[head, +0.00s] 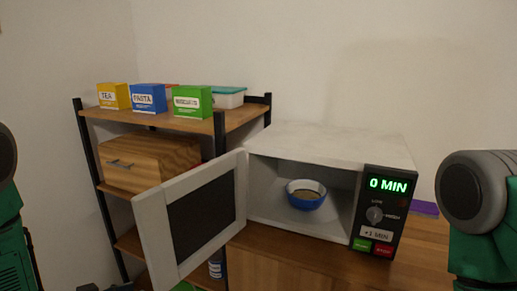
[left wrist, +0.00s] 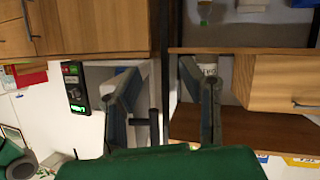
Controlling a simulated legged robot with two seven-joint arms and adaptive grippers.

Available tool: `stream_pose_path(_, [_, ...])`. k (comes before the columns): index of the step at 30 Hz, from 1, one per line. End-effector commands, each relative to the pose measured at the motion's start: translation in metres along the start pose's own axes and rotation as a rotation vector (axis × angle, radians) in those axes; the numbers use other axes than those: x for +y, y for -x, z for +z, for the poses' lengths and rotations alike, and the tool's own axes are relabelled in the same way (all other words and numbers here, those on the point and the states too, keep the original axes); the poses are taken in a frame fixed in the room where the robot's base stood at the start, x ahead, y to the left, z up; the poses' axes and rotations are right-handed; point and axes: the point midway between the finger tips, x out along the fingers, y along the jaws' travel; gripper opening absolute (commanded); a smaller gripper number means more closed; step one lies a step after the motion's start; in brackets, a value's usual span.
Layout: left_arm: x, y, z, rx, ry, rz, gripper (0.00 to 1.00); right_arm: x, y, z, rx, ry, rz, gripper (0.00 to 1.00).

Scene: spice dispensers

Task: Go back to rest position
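My left gripper (left wrist: 166,78) shows in the left wrist view with its two dark fingers spread apart and nothing between them. In that view the scene appears upside down. In the head view, only small dark bits at the bottom left edge may belong to it. My right gripper is in neither view; only a part of my right arm shows at the right edge of the head view. The microwave (head: 330,143) stands with its door (head: 158,235) swung open to the left. A blue bowl (head: 305,203) with brownish contents sits inside. The display reads 0 MIN.
The microwave stands on a wooden cabinet (head: 262,262). A shelf rack (head: 220,125) on the left holds yellow TEA (head: 114,96), blue PASTA (head: 149,98) and green (head: 192,102) boxes, with a wooden drawer box (head: 150,160) below. The open door juts forward. A purple item (head: 424,208) lies right of the microwave.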

Motion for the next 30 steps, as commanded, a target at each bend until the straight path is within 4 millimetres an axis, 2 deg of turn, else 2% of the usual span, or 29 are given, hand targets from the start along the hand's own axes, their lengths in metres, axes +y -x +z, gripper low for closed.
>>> stream_pose_path(1, [0.018, 0.000, 0.036, -0.114, 0.061, -0.068, 0.34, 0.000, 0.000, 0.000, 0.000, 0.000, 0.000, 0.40])
stream_pose_path(3, [0.040, 0.011, 0.085, -0.283, 0.139, -0.167, 0.34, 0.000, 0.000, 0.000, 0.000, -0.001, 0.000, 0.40])
stream_pose_path(6, [0.073, 0.043, 0.145, -0.521, 0.232, -0.277, 0.34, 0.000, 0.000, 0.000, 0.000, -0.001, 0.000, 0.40])
stream_pose_path(9, [0.111, 0.088, 0.192, -0.749, 0.308, -0.359, 0.34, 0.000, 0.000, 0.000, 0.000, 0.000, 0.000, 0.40])
stream_pose_path(12, [0.145, 0.134, 0.222, -0.944, 0.365, -0.419, 0.34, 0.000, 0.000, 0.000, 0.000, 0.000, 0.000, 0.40])
stream_pose_path(15, [0.172, 0.172, 0.238, -1.091, 0.404, -0.462, 0.34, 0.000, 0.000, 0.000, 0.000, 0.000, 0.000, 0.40])
stream_pose_path(16, [0.176, 0.178, 0.239, -1.115, 0.406, -0.469, 0.34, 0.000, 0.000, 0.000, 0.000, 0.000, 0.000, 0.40])
stream_pose_path(17, [0.172, 0.166, 0.233, -1.089, 0.368, -0.458, 0.34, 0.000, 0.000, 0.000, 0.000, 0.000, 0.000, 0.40])
stream_pose_path(19, [0.171, 0.157, 0.226, -1.072, 0.328, -0.446, 0.34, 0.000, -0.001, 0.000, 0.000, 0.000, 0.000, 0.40])
stream_pose_path(30, [0.170, 0.151, 0.223, -1.061, 0.306, -0.439, 0.34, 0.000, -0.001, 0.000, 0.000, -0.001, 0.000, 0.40])
